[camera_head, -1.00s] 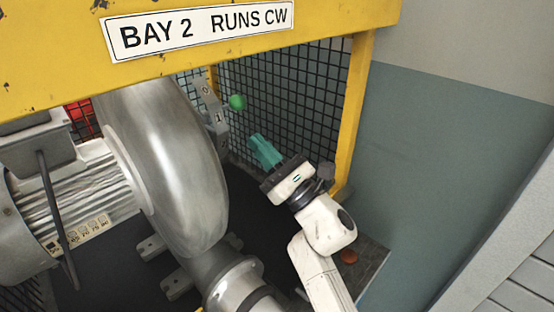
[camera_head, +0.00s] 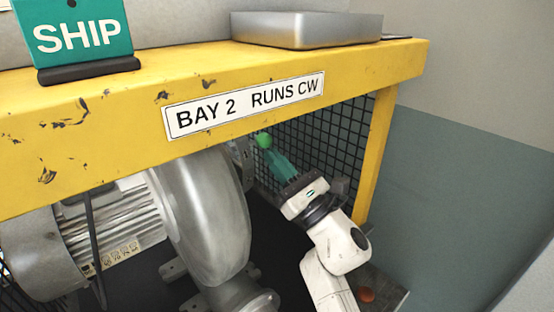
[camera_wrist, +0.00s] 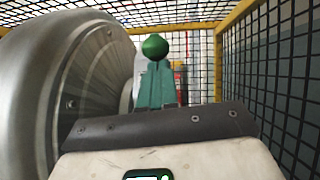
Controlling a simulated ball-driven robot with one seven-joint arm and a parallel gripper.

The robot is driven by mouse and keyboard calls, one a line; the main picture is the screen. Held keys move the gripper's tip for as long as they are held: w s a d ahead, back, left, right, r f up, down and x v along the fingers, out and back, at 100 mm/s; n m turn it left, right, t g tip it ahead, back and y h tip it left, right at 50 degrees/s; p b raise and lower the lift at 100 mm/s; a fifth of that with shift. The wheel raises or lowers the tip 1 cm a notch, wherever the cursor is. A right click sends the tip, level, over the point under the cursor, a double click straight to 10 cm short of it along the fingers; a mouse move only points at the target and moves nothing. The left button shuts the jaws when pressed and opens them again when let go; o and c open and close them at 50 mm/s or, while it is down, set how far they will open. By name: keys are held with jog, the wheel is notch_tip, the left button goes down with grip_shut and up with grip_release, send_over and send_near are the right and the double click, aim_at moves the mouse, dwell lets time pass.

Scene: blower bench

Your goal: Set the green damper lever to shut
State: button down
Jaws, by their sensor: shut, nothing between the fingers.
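The green ball knob of the damper lever (camera_head: 264,141) shows just under the yellow beam, behind the blower housing. In the wrist view the green knob (camera_wrist: 155,46) appears directly beyond the fingertips, near the picture's middle. My gripper (camera_head: 272,153) has teal fingers, shut with nothing between them. Its tips are at or very close to the knob; I cannot tell whether they touch. In the wrist view my gripper (camera_wrist: 155,66) hides the lever's arm. The 0 and 1 marks beside the lever cannot be read now.
The grey blower housing (camera_head: 210,215) stands close to the left of my gripper. A yellow frame beam with a "BAY 2 RUNS CW" label (camera_head: 244,105) hangs above. Black wire mesh (camera_head: 330,140) and a yellow post (camera_head: 376,150) bound the right side.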

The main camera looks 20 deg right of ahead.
jog(key=shift+g+h, duration=0.3)
jog(key=shift+g, duration=0.3)
jog(key=shift+w+a+r+p, duration=0.15)
jog(key=shift+w+r+p, duration=0.25)
jog(key=shift+r+p, duration=0.55)
jog(key=shift+w+a+r+p, duration=0.1)
jog(key=shift+w+r+p, duration=0.3)
jog(key=shift+r+p, duration=0.6)
jog(key=shift+w+a+r+p, duration=0.15)
jog(key=shift+w+r+p, duration=0.25)
jog(key=shift+r+p, duration=0.55)
jog(key=shift+r, duration=0.15)
